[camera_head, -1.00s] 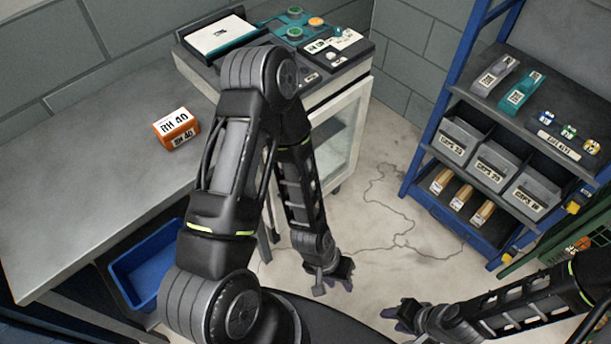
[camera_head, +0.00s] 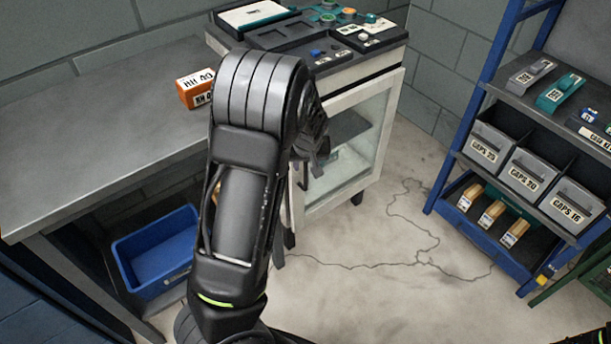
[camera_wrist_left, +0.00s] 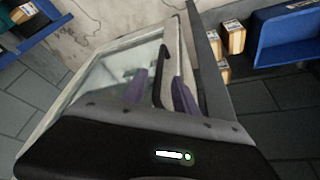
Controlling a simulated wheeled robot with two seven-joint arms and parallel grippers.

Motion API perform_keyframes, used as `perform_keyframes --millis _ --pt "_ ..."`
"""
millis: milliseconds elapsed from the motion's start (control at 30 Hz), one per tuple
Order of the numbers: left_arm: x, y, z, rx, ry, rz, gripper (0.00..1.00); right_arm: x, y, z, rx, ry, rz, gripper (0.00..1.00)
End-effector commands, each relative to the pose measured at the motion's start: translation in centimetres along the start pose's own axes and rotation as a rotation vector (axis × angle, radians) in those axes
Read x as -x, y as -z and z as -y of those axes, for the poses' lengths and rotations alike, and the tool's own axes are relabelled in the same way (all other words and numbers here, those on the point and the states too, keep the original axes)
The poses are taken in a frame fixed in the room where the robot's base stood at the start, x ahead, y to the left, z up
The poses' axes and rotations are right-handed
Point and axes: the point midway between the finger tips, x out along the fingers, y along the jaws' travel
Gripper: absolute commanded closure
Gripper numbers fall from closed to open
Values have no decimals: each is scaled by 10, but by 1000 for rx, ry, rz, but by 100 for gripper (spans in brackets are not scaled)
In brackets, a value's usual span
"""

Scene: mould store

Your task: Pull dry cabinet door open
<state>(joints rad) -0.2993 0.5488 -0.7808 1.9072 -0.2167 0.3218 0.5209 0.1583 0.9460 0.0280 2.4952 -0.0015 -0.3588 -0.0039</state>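The dry cabinet (camera_head: 391,122) has a pale frame and a glass door (camera_head: 345,150), which looks shut in the head view. In the left wrist view the glass door (camera_wrist_left: 125,68) fills the middle, with a dark bar handle (camera_wrist_left: 159,66) on it. My left gripper (camera_wrist_left: 160,92) has its two purple fingers apart, with the handle between and beyond them. I cannot tell whether either finger touches it. In the head view my left gripper (camera_head: 312,150) is in front of the door's left side, its fingers mostly hidden by the arm.
A grey workbench (camera_head: 90,150) stands left, with an orange box (camera_head: 195,88) on it and a blue bin (camera_head: 160,252) below. A blue shelf rack (camera_head: 470,130) with grey bins stands right. The floor (camera_head: 385,270) before the cabinet is clear except for thin dark lines.

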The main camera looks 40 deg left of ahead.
Motion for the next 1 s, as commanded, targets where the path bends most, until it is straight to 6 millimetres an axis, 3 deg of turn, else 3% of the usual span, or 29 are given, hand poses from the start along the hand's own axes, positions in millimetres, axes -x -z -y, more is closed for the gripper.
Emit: perform_keyframes --millis 167,600,933,1000 --pt "-14 -1 1 0 2 1 66 -3 0 -1 0 0 0 64" --pt "-74 -1 0 0 1 1 66 -12 0 -5 -1 0 1 64" --pt "-78 -1 0 -1 -1 0 66 -12 0 -5 -1 0 1 64" --pt "-78 -1 0 -1 -1 0 70 -12 0 -5 -1 0 1 64"
